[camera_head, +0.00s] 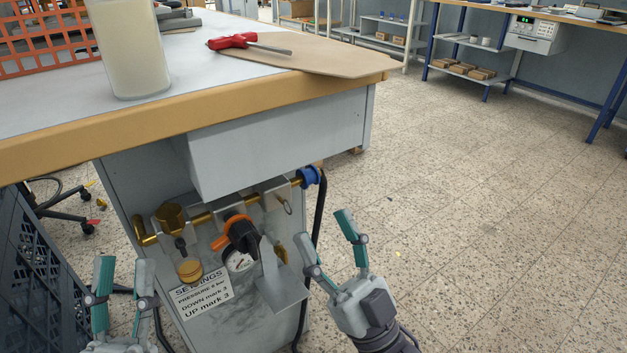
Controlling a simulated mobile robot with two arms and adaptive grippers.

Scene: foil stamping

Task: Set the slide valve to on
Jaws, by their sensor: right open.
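A brass air line with fittings runs along the side of the bench cabinet. Near its right end is a blue sleeve (309,176), which looks like the slide valve; its setting cannot be told from here. A black hose hangs down beside it. My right gripper (326,226) is open and empty, below and slightly right of the blue sleeve, apart from it. My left gripper (125,261) is open and empty at the lower left, left of the settings label (201,294).
An orange-and-black regulator knob (240,232), a gauge (239,262) and a brass filter (171,217) sit along the line. A metal bracket (285,292) juts out near my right gripper. The bench top (200,93) overhangs above. Open floor (480,200) lies right.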

